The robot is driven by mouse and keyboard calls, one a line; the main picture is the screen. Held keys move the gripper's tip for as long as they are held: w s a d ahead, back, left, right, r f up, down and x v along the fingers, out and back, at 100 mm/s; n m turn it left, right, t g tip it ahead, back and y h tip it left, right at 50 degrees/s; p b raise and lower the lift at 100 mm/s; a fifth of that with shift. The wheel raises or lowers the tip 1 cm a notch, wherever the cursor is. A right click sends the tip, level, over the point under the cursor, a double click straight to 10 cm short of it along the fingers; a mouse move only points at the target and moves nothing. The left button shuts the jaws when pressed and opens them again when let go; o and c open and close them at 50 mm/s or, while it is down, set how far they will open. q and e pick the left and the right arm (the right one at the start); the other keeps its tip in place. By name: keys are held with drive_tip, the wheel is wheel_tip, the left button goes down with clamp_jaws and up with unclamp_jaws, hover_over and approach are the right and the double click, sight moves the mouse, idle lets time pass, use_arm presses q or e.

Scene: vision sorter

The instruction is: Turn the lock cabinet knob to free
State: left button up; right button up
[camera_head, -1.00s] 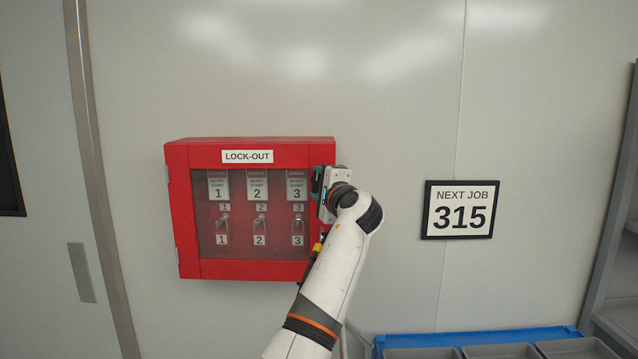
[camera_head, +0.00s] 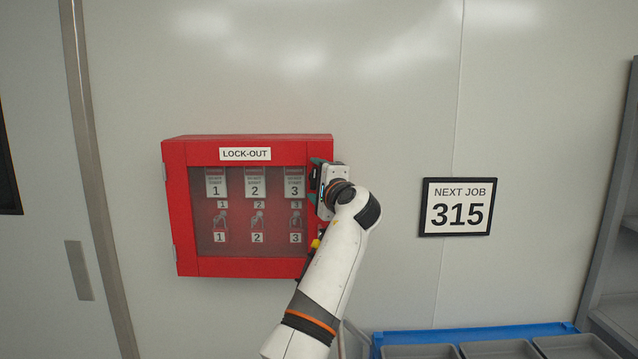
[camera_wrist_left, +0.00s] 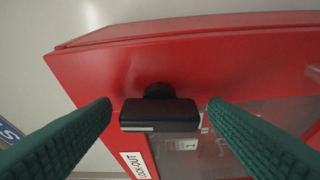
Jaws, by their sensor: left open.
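The red lock cabinet (camera_head: 180,215) hangs on the wall, with a LOCK-OUT label and a closed clear-fronted door. Its black knob (camera_wrist_left: 160,115) shows in the left wrist view as a bar on a round stem, with a pale stripe along one edge. My left gripper (camera_head: 316,183) is at the cabinet's right edge and hides the knob in the head view. In the left wrist view its green fingers are open, one on each side of the knob, with visible gaps and no clear contact. My right gripper is not in view.
Behind the cabinet window hang several tags and padlocks (camera_head: 257,225). A NEXT JOB 315 sign (camera_head: 457,207) is on the wall to the right. Grey bins (camera_head: 495,350) by a blue edge sit at the lower right. The wall between cabinet and sign is clear.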

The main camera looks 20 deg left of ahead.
use_arm(q)
drive_tip(key=b+v, duration=0.4)
drive_tip(key=v, duration=0.8)
